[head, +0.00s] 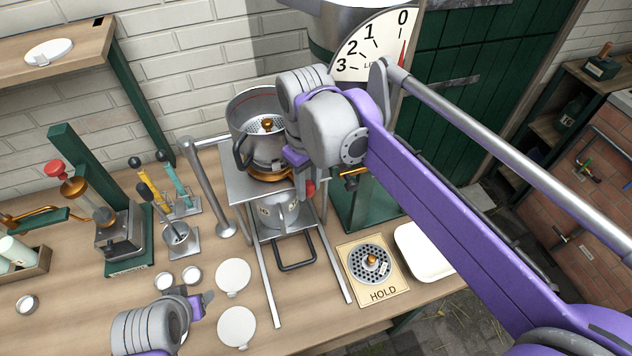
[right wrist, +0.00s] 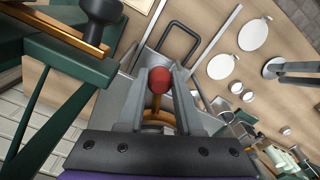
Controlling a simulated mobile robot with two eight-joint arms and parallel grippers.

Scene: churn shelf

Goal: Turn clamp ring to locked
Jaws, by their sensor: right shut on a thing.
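The copper clamp ring (head: 268,174) sits under the grey pot (head: 262,140) on the raised metal stand. Its red-knobbed handle (head: 308,188) sticks out at the ring's right side. My right gripper (head: 299,178) is at that handle, and its arm hides part of the pot and ring. In the right wrist view the red knob (right wrist: 160,80) is between the two grey fingers, which are shut on the handle. Part of the copper ring (right wrist: 157,116) shows behind it. My left gripper (head: 204,302) is low over the front left of the table, apart from the ring; its finger gap is unclear.
A second vessel (head: 281,212) stands beneath the stand. A strainer disc (head: 371,262) lies on the HOLD plate, with a white tray (head: 424,250) beside it. A dial (head: 371,45) hangs behind my right arm. White discs (head: 233,276) lie at the front left.

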